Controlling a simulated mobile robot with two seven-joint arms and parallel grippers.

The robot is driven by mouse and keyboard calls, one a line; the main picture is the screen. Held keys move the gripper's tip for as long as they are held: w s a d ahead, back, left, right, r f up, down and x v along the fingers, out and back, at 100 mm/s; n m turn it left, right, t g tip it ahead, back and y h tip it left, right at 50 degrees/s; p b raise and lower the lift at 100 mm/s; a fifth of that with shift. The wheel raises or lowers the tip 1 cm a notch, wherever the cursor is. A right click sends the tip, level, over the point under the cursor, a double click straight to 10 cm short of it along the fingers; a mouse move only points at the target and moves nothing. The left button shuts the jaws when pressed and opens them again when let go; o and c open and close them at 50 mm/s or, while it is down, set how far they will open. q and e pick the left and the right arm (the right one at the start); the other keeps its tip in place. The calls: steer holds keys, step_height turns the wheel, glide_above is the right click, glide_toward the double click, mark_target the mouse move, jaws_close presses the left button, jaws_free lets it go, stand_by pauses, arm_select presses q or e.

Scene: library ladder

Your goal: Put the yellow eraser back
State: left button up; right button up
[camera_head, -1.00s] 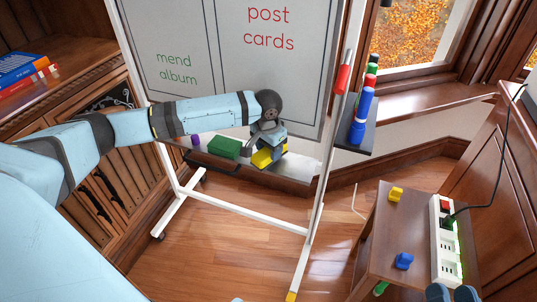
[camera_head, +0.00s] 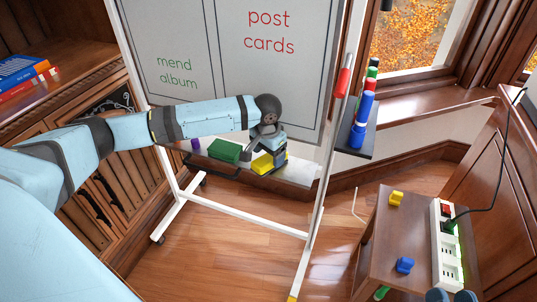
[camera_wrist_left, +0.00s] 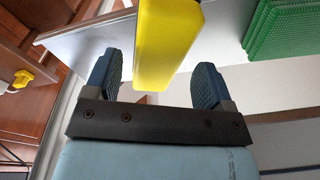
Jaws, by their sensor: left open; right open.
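The yellow eraser (camera_head: 262,164) is at the whiteboard's ledge (camera_head: 298,174), to the right of a green block (camera_head: 224,151). My left gripper (camera_head: 266,150) is at the eraser and partly covers it. In the left wrist view the eraser (camera_wrist_left: 166,40) has its near end between the two fingers of my left gripper (camera_wrist_left: 157,80), which are open with gaps on both sides. The green block (camera_wrist_left: 282,30) shows there at the upper right. My right gripper (camera_head: 452,297) shows only its two separate fingertips at the bottom edge, open.
The whiteboard (camera_head: 200,40) stands on a white frame (camera_head: 240,220). A shelf (camera_head: 372,143) at its right holds several markers (camera_head: 361,120). The side table (camera_head: 385,235) bears a yellow knob (camera_head: 396,198), a blue knob (camera_head: 404,265) and a white power strip (camera_head: 445,250).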

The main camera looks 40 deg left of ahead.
mark_target(268, 159)
arm_select(q)
steer(key=r+p, duration=0.1)
steer(key=r, duration=0.1)
steer(key=r+p, duration=0.1)
steer(key=r, duration=0.4)
steer(key=shift+s+d+r+p, duration=0.15)
steer(key=shift+s+r+p, duration=0.2)
steer(key=shift+r+p, duration=0.05)
steer(key=s+d+f+m+t+h, duration=0.1)
steer(key=s+d+t+h, duration=0.15)
steer(key=d, duration=0.55)
steer(key=s+d+f+m+t+h+p, duration=0.1)
steer(key=s+d+f+m+h, duration=0.2)
steer(key=d, duration=0.5)
steer(key=s+d+t+h, duration=0.25)
steer(key=s+d, duration=0.25)
steer(key=d, duration=0.3)
steer(key=s+d+r+t+h, duration=0.3)
steer(key=s+d+r+t, duration=0.1)
steer(key=s+r, duration=0.2)
steer(key=s+a+r+n+t+y, duration=0.2)
steer(key=s+a+r+t, duration=0.2)
steer(key=s+r+t, duration=0.1)
steer(key=shift+s+r+n+t, duration=0.25)
steer(key=shift+r+n+t, duration=0.15)
steer(key=shift+t, duration=0.1)
arm_select(e)
steer(key=r, duration=0.1)
steer(key=d+r+t, duration=0.1)
steer(key=shift+r+h, duration=0.4)
